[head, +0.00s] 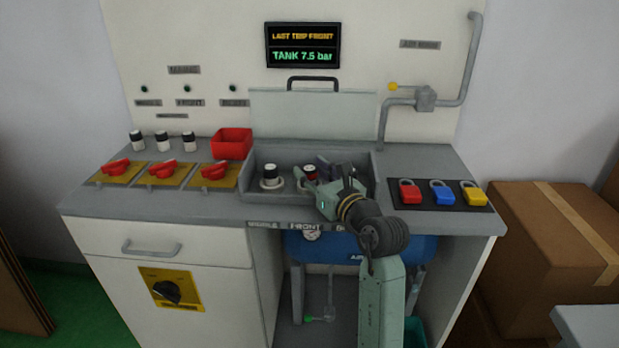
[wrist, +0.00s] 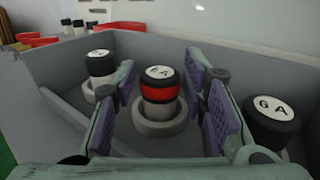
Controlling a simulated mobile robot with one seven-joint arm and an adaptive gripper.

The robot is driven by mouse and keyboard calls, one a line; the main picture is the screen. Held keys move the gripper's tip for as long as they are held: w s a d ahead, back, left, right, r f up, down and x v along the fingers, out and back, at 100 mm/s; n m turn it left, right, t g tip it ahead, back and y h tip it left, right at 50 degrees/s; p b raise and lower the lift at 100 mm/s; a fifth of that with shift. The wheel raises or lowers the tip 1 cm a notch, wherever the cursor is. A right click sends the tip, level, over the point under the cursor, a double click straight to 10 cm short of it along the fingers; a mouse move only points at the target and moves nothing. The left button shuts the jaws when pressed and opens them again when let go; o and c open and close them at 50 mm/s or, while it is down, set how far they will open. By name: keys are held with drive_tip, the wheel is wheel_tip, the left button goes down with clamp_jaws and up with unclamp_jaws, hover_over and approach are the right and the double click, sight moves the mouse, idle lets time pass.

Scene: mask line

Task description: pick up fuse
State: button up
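A fuse with a black body, a red band and a white top label (wrist: 160,90) stands upright in a round pale socket (wrist: 150,132) in the grey recessed tray. It also shows in the head view (head: 310,171), partly covered by my gripper. My gripper (head: 327,174) is low over the tray. In the wrist view its two purple-padded fingers (wrist: 164,80) stand open, one on each side of the red-banded fuse, with a visible gap at each side. A fuse to the left (wrist: 99,68) and one marked 6 A to the right (wrist: 272,118) stand outside the fingers.
The tray's walls (head: 250,190) surround the fuses, with a raised lid (head: 315,115) behind. Spare fuses (head: 162,141) and a red bin (head: 232,142) stand to the left on the counter. Red, blue and yellow padlocks (head: 442,192) lie to the right.

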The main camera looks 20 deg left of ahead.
sight(313, 171)
drive_tip(key=c, duration=0.8)
wheel_tip(313, 171, up, 10)
drive_tip(key=shift+r+b, duration=0.1)
drive_tip(key=shift+b, duration=0.2)
